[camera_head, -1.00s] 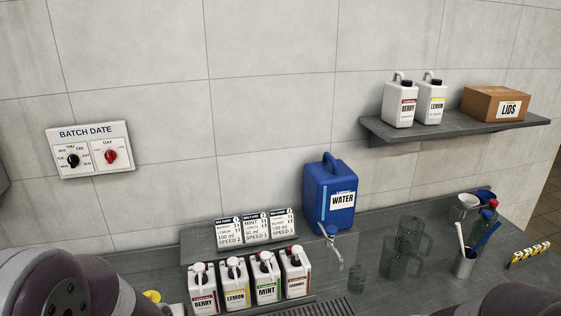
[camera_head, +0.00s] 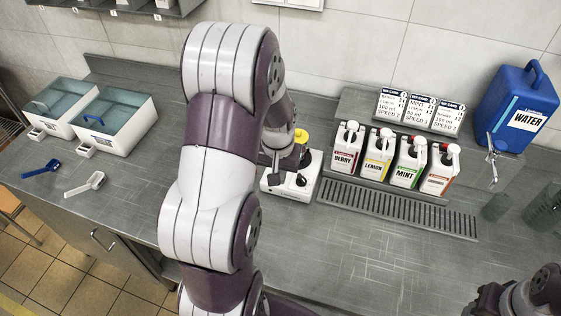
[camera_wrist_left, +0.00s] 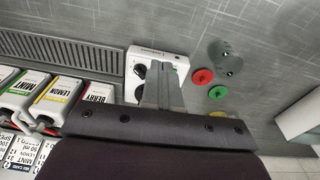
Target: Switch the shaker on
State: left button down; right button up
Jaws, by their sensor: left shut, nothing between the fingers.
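The shaker (camera_head: 309,181) is a low white box on the counter, left of the row of bottles. It has a yellow round top and dark knobs on its front. My left gripper (camera_head: 276,166) is shut and empty, pointing down over the shaker's left part. In the left wrist view the white shaker (camera_wrist_left: 158,52) lies beyond the shut fingers (camera_wrist_left: 163,75), with two dark knobs just left of them. The fingers hide part of its face. I cannot tell whether they touch it. My right arm shows at the lower right, but its gripper is out of view.
Bottles of berry (camera_head: 347,148), lemon, mint and a fourth flavour stand right of the shaker, behind a drain grate (camera_head: 400,205). Recipe cards (camera_head: 420,110) and a blue water container (camera_head: 517,108) are behind. Two white bins (camera_head: 115,120) and scoops are left.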

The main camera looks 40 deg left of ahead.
pick_arm(q)
jog(key=w+a+t, duration=0.1)
jog(key=w+a, duration=0.6)
jog(key=a, duration=0.1)
jog(key=shift+r, duration=0.2)
jog(key=shift+f, duration=0.1)
jog(key=f+p, duration=0.1)
jog(key=f, duration=0.3)
jog(key=w+f+p, duration=0.1)
jog(key=f, duration=0.4)
jog(key=w+f+p, duration=0.1)
jog(key=f, duration=0.3)
jog(key=shift+w+a+f, duration=0.2)
jog(key=shift+w+a, duration=0.05)
jog(key=shift+a, duration=0.15)
jog(key=shift+f, duration=0.1)
